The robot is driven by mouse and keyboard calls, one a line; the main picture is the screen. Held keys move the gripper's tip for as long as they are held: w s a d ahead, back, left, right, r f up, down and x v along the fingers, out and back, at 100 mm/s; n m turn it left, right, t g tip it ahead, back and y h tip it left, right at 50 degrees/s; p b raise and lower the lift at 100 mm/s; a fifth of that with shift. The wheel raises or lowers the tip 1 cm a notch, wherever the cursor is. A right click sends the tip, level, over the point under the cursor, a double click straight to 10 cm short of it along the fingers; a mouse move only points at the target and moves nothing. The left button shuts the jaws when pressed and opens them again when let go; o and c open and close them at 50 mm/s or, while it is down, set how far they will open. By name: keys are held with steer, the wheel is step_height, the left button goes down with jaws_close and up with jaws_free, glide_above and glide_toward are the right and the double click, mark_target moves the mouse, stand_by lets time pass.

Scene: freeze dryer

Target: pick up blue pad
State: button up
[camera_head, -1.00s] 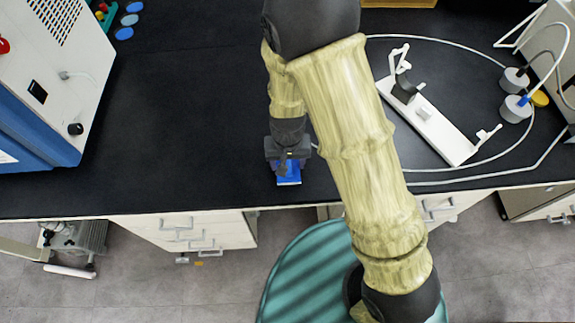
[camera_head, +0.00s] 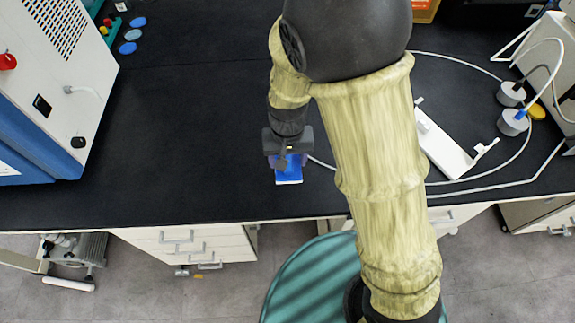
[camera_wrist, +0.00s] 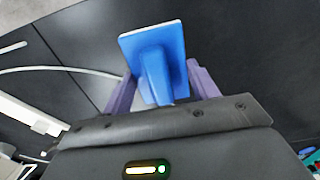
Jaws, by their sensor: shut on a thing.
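The blue pad (camera_head: 288,176) is a small blue block with a pale edge, near the front edge of the black bench. In the wrist view the blue pad (camera_wrist: 155,50) shows a flat plate with a narrower blue grip part between my purple fingers. My gripper (camera_head: 288,162) is shut on it; the fingers also show in the wrist view (camera_wrist: 160,90). The pad appears to be held over the bench; its exact height cannot be told. My arm hides part of the bench.
A white and blue machine (camera_head: 50,90) stands at the left. A white stand (camera_head: 445,150), a cable loop and grey weights (camera_head: 512,122) lie at the right. Blue discs (camera_head: 128,48) lie at the back left. The bench (camera_head: 190,120) left of my gripper is clear.

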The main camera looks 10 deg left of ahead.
steer(key=shift+r, duration=0.45)
steer(key=shift+o, duration=1.1)
steer(key=shift+c, duration=0.7)
steer(key=shift+w+d+r+p, duration=0.15)
steer(key=shift+w+r+p, duration=0.1)
steer(key=shift+p, duration=0.1)
steer(key=w+d+r+m+p, duration=0.1)
steer(key=w+d+p, duration=0.5)
steer(key=d+p, duration=0.4)
steer(key=w+d+r+m+p, duration=0.1)
steer(key=w+d+r+p, duration=0.1)
steer(key=w+d+p, duration=0.4)
steer(key=d+p, duration=0.4)
steer(key=d, duration=0.2)
steer(key=shift+m, duration=0.3)
